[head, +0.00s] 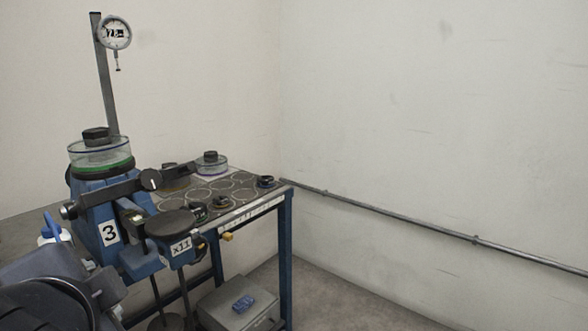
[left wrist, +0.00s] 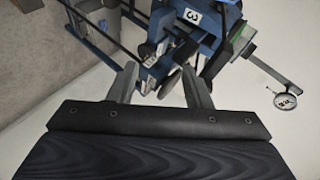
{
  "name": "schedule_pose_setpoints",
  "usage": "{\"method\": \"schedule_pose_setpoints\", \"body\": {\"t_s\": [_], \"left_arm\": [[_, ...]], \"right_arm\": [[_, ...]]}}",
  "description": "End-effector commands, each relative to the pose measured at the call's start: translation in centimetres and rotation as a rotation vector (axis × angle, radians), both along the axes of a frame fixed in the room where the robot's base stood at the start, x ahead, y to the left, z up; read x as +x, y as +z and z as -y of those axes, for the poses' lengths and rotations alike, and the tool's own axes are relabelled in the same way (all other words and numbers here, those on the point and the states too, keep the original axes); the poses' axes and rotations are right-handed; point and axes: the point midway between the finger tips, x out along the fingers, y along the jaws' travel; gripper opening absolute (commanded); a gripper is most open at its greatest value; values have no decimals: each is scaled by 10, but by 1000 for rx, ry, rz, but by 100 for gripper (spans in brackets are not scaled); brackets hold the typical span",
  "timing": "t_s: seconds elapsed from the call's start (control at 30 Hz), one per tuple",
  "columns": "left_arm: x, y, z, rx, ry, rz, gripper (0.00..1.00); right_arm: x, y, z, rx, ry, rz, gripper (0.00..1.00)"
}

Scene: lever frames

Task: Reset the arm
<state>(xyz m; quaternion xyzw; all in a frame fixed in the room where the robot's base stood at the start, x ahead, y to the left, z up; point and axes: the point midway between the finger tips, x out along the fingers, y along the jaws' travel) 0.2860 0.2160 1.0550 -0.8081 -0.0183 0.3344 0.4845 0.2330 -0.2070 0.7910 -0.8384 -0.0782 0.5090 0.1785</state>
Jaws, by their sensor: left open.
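A blue lever frame (head: 88,222) marked 3 stands at the left of the head view. A dark lever arm (head: 118,192) crosses it, rising slightly to the right, with a round knob. A black round pad (head: 170,223) sits above a label reading x11. A clear dish with a green band (head: 101,155) and a black weight rests on top of the frame. The lever frame also shows upside down in the left wrist view (left wrist: 214,32). There my left gripper (left wrist: 160,72) is open, its fingers apart and empty, pointing toward the frame. My right gripper is out of view.
A dial gauge (head: 114,32) stands on a tall post behind the frame. A blue-legged table (head: 287,245) holds a clear dish (head: 211,167) and several small dark pieces. A grey box (head: 238,306) is below. A rail (head: 400,223) runs along the wall; the right floor is clear.

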Motion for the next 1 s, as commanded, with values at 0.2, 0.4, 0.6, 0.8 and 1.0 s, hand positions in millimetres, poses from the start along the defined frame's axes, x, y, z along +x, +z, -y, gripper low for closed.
{"method": "schedule_pose_setpoints", "body": {"t_s": [0.2, 0.4, 0.6, 0.8, 1.0], "left_arm": [[-1, -66, -18, -257, 68, -78, 45], [-11, -141, -24, -584, 177, -169, 45], [-31, -215, -12, -958, 332, -271, 45], [-55, -260, 13, -1299, 510, -371, 45], [-53, -207, 11, -1279, 499, -361, 45]], "right_arm": [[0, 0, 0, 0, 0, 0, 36], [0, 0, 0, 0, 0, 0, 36], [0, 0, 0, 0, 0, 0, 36], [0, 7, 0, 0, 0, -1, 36], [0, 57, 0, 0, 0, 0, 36]]}}
